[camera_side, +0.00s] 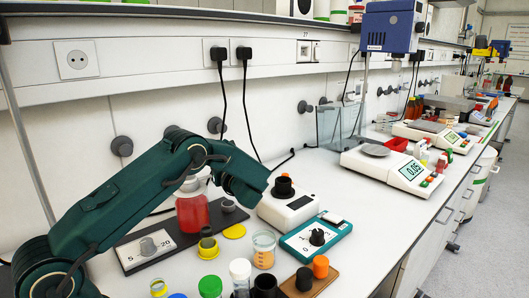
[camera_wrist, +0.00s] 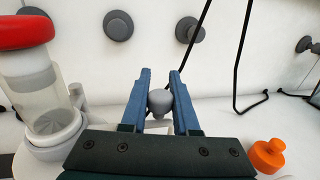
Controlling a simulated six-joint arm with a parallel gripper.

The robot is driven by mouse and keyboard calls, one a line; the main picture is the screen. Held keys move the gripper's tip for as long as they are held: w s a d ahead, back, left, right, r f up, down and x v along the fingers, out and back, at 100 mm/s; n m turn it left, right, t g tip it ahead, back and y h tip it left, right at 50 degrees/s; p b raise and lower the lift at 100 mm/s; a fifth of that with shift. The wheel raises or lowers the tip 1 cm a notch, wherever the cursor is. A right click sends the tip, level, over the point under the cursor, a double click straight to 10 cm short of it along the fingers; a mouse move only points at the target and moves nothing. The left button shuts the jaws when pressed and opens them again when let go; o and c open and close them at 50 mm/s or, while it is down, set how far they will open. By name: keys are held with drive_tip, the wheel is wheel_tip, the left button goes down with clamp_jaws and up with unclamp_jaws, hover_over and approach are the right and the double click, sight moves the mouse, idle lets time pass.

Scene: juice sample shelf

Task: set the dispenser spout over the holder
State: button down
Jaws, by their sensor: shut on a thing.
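My gripper (camera_wrist: 160,80) shows in the wrist view with its two blue fingers closed around a small grey rounded knob (camera_wrist: 159,101). What joins the knob to the rest is mostly hidden behind the gripper's dark body. In the wrist view, a clear cylinder with a red top (camera_wrist: 30,75) stands at the left on a pale base. In the side view, a red container (camera_side: 192,212) stands behind my forearm, beside a grey knob (camera_side: 228,205) on a dark base. My fingers are hidden there. I cannot tell which piece is the holder.
A white device with a black top (camera_side: 284,189) stands right of my arm. A teal-framed dial plate (camera_side: 316,240), an amber-filled cup (camera_side: 264,250) and several small bottles crowd the front. An orange cap (camera_wrist: 267,156) is near the gripper's right in the wrist view.

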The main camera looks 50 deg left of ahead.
drive_tip(key=s+d+m+t+h, duration=0.1)
drive_tip(key=d+m+t+h, duration=0.6)
drive_tip(key=t, duration=0.4)
drive_tip(key=shift+d+m+h, duration=0.4)
drive_tip(key=shift+m+h, duration=0.3)
drive_tip(key=shift+m, duration=0.4)
drive_tip(key=shift+r, duration=0.1)
drive_tip(key=c, duration=0.7)
unclamp_jaws()
drive_tip(key=shift+o, duration=0.2)
drive_tip(key=shift+d, duration=0.1)
